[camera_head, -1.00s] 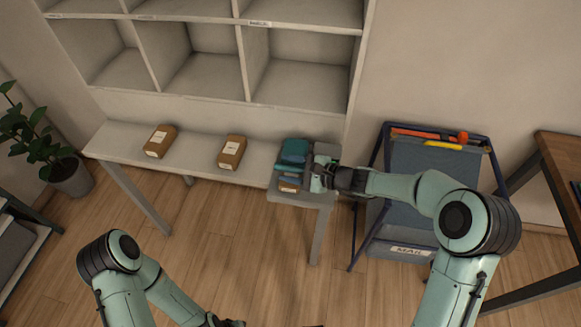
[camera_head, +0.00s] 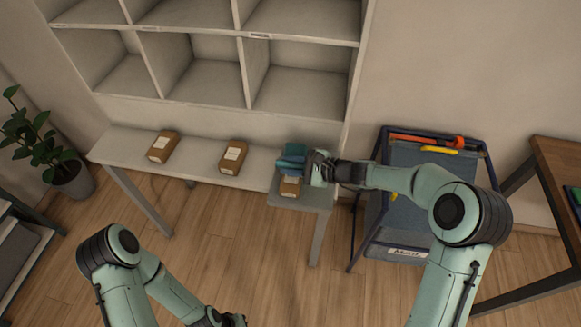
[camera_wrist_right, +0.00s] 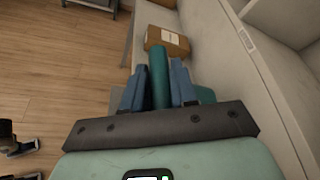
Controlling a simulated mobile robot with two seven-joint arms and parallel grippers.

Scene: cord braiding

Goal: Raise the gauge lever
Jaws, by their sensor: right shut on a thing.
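A teal gauge (camera_head: 291,156) stands at the right end of the low bench, with a brown parcel (camera_head: 290,187) at its front. My right gripper (camera_head: 318,168) reaches in from the right, against the gauge. In the right wrist view, its two blue-grey fingers close on a teal bar (camera_wrist_right: 159,75), which I take to be the gauge lever. The hand hides much of the gauge in the head view. My left gripper (camera_head: 228,320) is at the bottom edge, partly cut off and away from the gauge; its jaws are unclear.
Two more brown parcels (camera_head: 163,146) (camera_head: 233,157) lie on the bench (camera_head: 200,172). Empty cubbyholes (camera_head: 300,88) rise behind it. A blue-framed mail cart (camera_head: 400,253) stands to the right, close under my right arm. A wooden table (camera_head: 560,165) is at far right.

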